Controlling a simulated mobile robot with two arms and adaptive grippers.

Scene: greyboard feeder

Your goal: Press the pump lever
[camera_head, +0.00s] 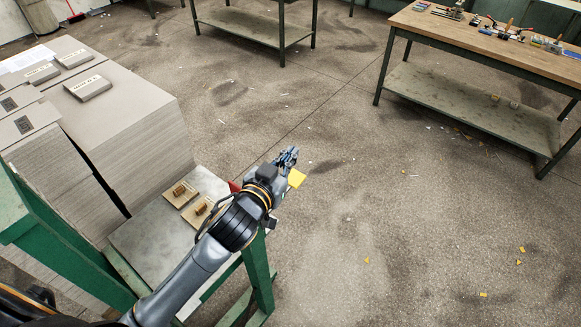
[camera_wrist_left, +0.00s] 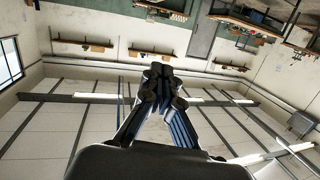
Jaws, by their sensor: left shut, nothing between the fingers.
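My left gripper (camera_head: 289,158) is shut and empty, beyond the right edge of the green-framed bench. It also shows in the left wrist view (camera_wrist_left: 160,72), fingertips together, with only walls, ceiling and distant furniture behind it. A yellow piece (camera_head: 297,178) shows right beside the gripper; I cannot tell whether they touch. A red part (camera_head: 234,186) peeks out behind my left wrist, mostly hidden. I cannot make out a pump lever for certain in either view. My right gripper is not in view.
Two boards with small brown parts (camera_head: 180,192) lie on the bench's grey top (camera_head: 140,237). Tall greyboard stacks (camera_head: 134,125) stand at the left. A wooden workbench with tools (camera_head: 490,37) is at the upper right. The floor between is mostly clear, with yellow scraps.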

